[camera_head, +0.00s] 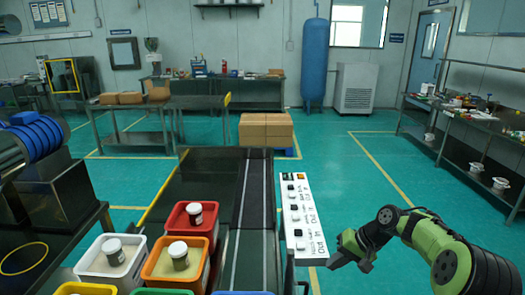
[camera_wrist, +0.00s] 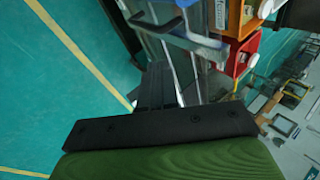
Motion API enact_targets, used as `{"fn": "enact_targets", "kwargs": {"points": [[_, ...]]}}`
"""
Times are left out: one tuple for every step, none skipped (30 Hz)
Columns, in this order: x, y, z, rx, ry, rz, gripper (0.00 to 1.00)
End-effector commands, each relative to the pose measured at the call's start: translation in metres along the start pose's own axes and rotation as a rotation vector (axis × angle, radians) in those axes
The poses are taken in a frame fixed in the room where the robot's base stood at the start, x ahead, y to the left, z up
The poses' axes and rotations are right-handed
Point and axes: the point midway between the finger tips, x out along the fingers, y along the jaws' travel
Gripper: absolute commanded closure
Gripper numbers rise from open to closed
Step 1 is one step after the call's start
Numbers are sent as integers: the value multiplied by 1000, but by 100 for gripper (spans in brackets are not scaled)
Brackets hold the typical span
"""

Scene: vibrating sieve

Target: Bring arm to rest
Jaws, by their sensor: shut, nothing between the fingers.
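My gripper (camera_head: 345,255) shows in the head view at the lower right, at the end of my green and black arm. It is just right of the lower end of a white switch panel (camera_head: 303,238), with nothing held. Whether it touches the panel's edge I cannot tell. In the wrist view, my dark gripper (camera_wrist: 156,88) is shut and empty, with the green floor to its left and the panel and bins beyond it.
A conveyor (camera_head: 247,215) runs left of the panel. Red (camera_head: 205,221), orange (camera_head: 189,269) and white (camera_head: 90,262) bins hold white-lidded jars. A workbench (camera_head: 466,125) stands at the right. Green floor (camera_head: 340,165) is clear right of the panel.

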Motion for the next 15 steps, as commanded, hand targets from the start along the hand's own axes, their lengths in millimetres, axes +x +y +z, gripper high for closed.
{"fn": "enact_targets", "kwargs": {"points": [[-17, -28, 16, -50, -3, 72, 100], [-25, -40, 26, -75, -2, 110, 100], [-35, -56, 40, -104, 3, 161, 100], [-44, -66, 51, -125, 10, 197, 100], [-52, -76, 63, -145, 18, 232, 100], [-63, -87, 79, -170, 31, 276, 100], [-71, -95, 92, -189, 42, 307, 100], [-80, -102, 105, -205, 56, 336, 100], [-91, -110, 124, -227, 75, 372, 100], [-99, -115, 138, -241, 92, 396, 100], [-107, -119, 152, -256, 109, 418, 100], [-117, -123, 172, -274, 134, 444, 100], [-124, -124, 187, -286, 153, 461, 100], [-130, -125, 202, -297, 173, 476, 100], [-139, -124, 221, -312, 201, 492, 100]]}}
